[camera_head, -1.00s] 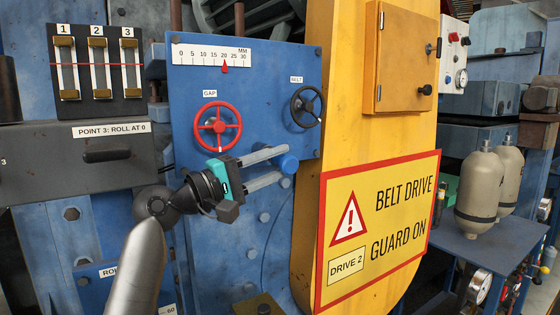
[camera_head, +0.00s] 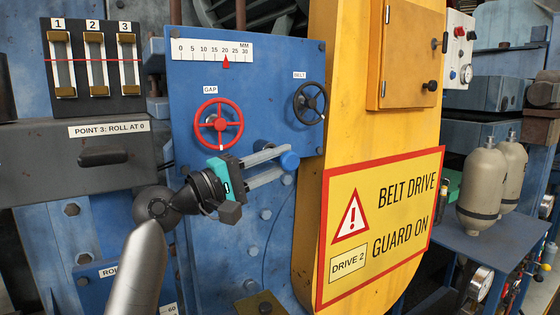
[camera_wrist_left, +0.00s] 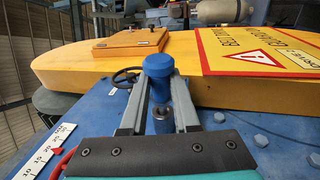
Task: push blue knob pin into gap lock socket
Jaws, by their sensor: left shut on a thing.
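My left gripper (camera_head: 280,161) reaches in from the left, in front of the blue panel (camera_head: 249,82) and just below the red GAP handwheel (camera_head: 218,124). Its two long grey fingers are shut on the blue knob pin (camera_head: 289,160). In the left wrist view the round blue knob (camera_wrist_left: 158,66) sits between the fingertips, in front of the yellow guard. A metal round part (camera_wrist_left: 163,122) shows between the fingers against the blue panel; I cannot tell whether it is the gap lock socket or a bolt. How deep the pin sits cannot be seen. My right gripper is not in view.
The black BELT handwheel (camera_head: 308,103) is above and right of the knob. The yellow belt guard (camera_head: 334,130) with its warning sign (camera_head: 380,227) stands out close on the right. A scale (camera_head: 211,50) has its red pointer near 20. Bolt heads dot the panel below.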

